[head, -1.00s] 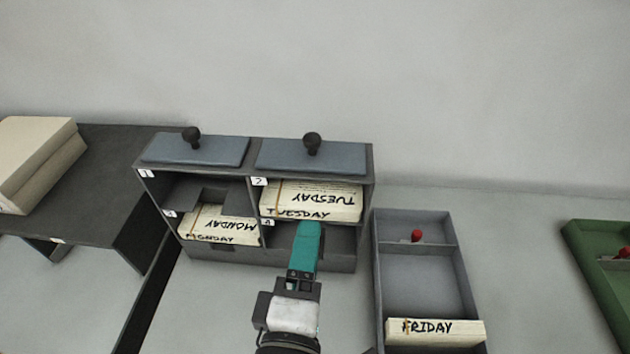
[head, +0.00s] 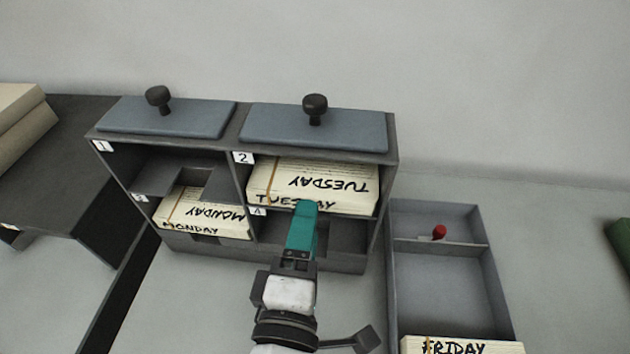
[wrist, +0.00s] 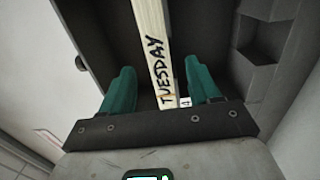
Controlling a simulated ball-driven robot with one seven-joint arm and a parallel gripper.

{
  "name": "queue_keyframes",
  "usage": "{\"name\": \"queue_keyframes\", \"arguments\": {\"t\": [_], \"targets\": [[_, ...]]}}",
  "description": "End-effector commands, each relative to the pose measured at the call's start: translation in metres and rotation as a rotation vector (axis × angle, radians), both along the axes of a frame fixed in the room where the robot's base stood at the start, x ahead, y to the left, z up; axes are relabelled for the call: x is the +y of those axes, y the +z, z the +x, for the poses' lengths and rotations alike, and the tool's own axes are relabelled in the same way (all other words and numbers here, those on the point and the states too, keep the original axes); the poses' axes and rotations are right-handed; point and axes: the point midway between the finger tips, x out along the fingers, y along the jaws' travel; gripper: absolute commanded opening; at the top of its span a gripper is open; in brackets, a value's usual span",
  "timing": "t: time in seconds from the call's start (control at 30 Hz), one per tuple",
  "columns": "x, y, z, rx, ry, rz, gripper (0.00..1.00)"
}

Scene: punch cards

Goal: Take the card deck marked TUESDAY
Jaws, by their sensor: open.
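The card deck marked TUESDAY (head: 313,179) is a cream stack lying in compartment 2 of the dark grey rack (head: 381,190), at the upper right. Its front edge and top both carry the name. My gripper (head: 305,207) has teal fingers and is in front of the rack, overlapping the lower front edge of the deck in the head view. In the wrist view the TUESDAY deck (wrist: 152,50) shows edge-on between the two open teal fingers (wrist: 164,85). A gap shows on each side, and I cannot tell how deep the fingers reach.
A MONDAY deck (head: 200,215) lies in the lower left compartment. Blue-grey lids with dark knobs (head: 315,108) top the rack. A grey tray (head: 440,275) with a red-knobbed divider and a FRIDAY deck (head: 460,346) stands at the right. A dark table (head: 75,165) is at the left.

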Motion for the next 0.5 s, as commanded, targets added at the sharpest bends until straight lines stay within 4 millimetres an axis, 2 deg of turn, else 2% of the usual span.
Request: {"name": "queue_keyframes", "arguments": {"t": [0.2, 0.5], "targets": [[-0.002, 0.003, 0.034, -0.001, -0.002, 0.000, 0.62], [-0.005, 0.004, 0.057, 0.000, -0.003, 0.001, 0.62]]}}
